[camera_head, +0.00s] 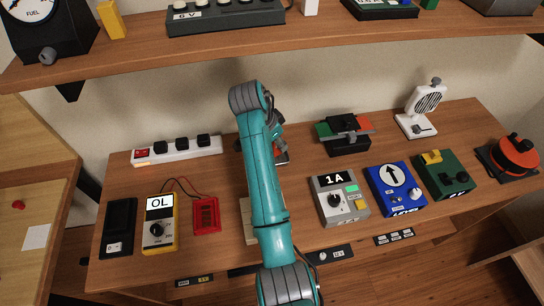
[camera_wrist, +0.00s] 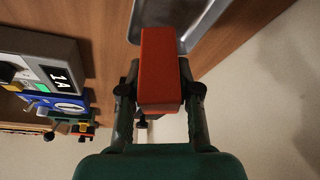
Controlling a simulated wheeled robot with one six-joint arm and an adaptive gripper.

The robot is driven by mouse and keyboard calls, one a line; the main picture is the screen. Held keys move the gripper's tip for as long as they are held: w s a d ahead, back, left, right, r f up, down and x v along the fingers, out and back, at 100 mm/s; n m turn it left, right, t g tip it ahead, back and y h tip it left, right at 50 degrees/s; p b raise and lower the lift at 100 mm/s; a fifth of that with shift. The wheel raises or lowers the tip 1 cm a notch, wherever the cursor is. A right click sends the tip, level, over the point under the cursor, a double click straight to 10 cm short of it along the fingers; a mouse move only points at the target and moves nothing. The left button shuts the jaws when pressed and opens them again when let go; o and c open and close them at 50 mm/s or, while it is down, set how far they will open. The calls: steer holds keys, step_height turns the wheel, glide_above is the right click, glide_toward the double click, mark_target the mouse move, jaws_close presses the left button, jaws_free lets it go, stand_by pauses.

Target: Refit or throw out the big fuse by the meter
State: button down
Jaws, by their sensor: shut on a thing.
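My gripper (camera_wrist: 161,92) is shut on a red block (camera_wrist: 158,72), with one finger on each side. The block is plain and box-shaped; I cannot tell for sure that it is the big fuse. In the head view my teal arm hides most of the gripper, and a bit of red-orange (camera_head: 281,157) shows beside it. The yellow meter (camera_head: 154,241) lies at the front left of the desk and reads "OL". Leads run from it towards a red pad (camera_head: 206,216) on its right. A grey metal tray (camera_wrist: 201,22) is beyond the block in the wrist view.
A white power strip (camera_head: 178,150) lies behind the meter. Right of my arm are a grey "1A" box (camera_head: 325,204), a blue dial box (camera_head: 380,198) and a green box (camera_head: 437,187). A pale board (camera_head: 247,218) is partly behind my arm. A shelf (camera_head: 140,60) hangs above.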

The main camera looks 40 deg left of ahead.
steer(key=c, duration=0.7)
jaws_free()
steer(key=shift+c, duration=0.2)
steer(key=shift+r, duration=0.1)
steer(key=d+v, duration=0.1)
steer(key=v, duration=0.6)
steer(key=shift+a, duration=0.55)
steer(key=shift+s+r, duration=0.1)
steer(key=shift+s, duration=0.05)
